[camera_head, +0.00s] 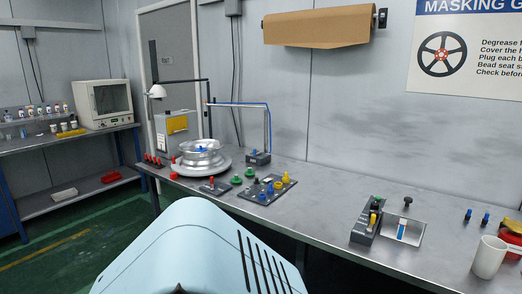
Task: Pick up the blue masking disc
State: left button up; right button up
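Small blue pieces (262,195) sit on a dark board (253,197) on the long metal bench, beside yellow ones (277,185). Another blue piece (202,149) shows at the centre of a silver wheel (203,160). They are too small for me to tell for sure which one is the blue masking disc. Neither of my grippers is in view.
Two green pieces (237,180) lie near the wheel on the metal bench (320,215). A dark block (366,222), a shallow tray (411,232) and a white cup (489,257) stand farther right. The bench middle is clear. A blue arched line (240,104) rises behind.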

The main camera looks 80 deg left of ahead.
aim_at(200, 149)
jog(key=u, duration=3.05)
jog(key=i+j+z, duration=0.15)
jog(key=z, duration=0.35)
jog(key=i+j+z, duration=0.25)
jog(key=z, duration=0.25)
jog(key=i+j+z, duration=0.2)
jog(key=i+j, duration=0.15)
jog(key=j, duration=0.25)
jog(key=i+j+z, duration=0.1)
jog(key=j, duration=0.2)
jog(key=i+j, duration=0.2)
jog(key=j, duration=0.15)
jog(key=i+j, duration=0.15)
jog(key=j, duration=0.2)
jog(key=i+j, duration=0.2)
jog(key=j, duration=0.15)
jog(key=i+j+z, duration=0.1)
jog(key=j, duration=0.25)
jog(key=i+j, duration=0.2)
jog(key=j, duration=0.2)
